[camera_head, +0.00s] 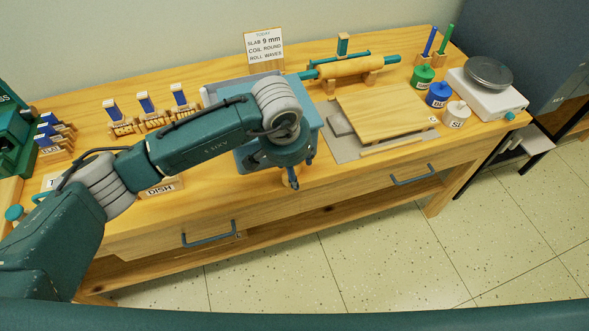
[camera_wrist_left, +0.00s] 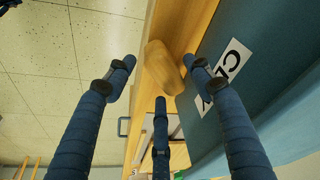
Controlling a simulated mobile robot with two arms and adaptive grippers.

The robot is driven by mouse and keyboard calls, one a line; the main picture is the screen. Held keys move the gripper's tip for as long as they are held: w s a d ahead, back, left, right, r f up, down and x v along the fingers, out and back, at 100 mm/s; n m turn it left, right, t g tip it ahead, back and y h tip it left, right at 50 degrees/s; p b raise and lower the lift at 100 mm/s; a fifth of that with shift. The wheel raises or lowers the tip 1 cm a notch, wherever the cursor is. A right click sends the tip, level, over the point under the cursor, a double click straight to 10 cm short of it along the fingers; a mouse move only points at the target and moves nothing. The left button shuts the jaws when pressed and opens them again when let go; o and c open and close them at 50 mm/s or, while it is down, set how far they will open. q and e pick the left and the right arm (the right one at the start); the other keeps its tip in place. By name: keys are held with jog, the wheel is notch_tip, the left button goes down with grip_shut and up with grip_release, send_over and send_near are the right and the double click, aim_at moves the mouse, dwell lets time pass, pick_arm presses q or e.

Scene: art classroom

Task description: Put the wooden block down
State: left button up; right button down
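My left gripper (camera_head: 290,176) is low at the table's front edge, in front of a blue box. In the left wrist view, its three dark blue fingers (camera_wrist_left: 160,80) stand spread around the rounded wooden block (camera_wrist_left: 164,68). A gap shows between the left fingertip and the block; the other two tips lie close to it, and I cannot tell if they touch. What bears the block from below is hidden. My right gripper is not in view.
The wooden table (camera_head: 225,200) carries a board (camera_head: 385,109) on a grey mat, a rolling pin (camera_head: 350,67), lidded pots, a scale (camera_head: 488,92) and several block stands at the left. A DISH sign (camera_head: 160,188) stands near the front edge. The right front strip is clear.

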pick_arm(q)
jog(key=b+v, duration=0.2)
jog(key=v, duration=0.8)
jog(key=shift+a, duration=0.1)
